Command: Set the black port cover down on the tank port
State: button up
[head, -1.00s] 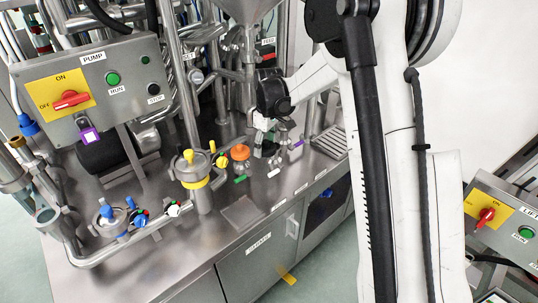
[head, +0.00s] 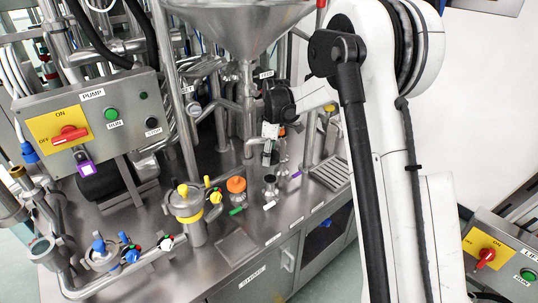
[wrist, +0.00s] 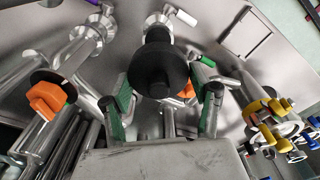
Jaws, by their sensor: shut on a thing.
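The black port cover (wrist: 158,62) is a round disc with a knob facing the camera in the wrist view. My gripper (wrist: 165,95), with green-padded fingers, is shut on it. The steel tank port (wrist: 158,22) with a white handle (wrist: 184,17) shows just beyond the cover, lined up with it. The cover hides most of that port's top, so I cannot tell whether they touch. In the head view my gripper (head: 269,158) is above this port (head: 271,191), with the dark cover between them.
Orange-capped ports stand on both sides of it, one with a green handle (head: 236,186), one behind my gripper near the purple handle (head: 295,175). A yellow-clamped vessel (head: 187,203) stands left. The steel funnel (head: 240,25) hangs above. Bare deck (head: 237,249) lies in front.

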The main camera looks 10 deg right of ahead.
jog(key=shift+f, duration=0.2)
jog(key=b, duration=0.5)
send_over(268, 178)
jog(key=shift+s+d+f, duration=0.1)
jog(key=shift+f, duration=1.55)
jog(key=shift+s+d+f, duration=0.1)
jog(key=shift+f, duration=1.5)
jog(key=shift+b, duration=0.8)
jog(key=shift+f+b, duration=1.3)
jog(key=shift+f, duration=0.4)
jog(key=shift+r, duration=0.35)
jog(key=shift+b, duration=0.35)
dwell(0.8)
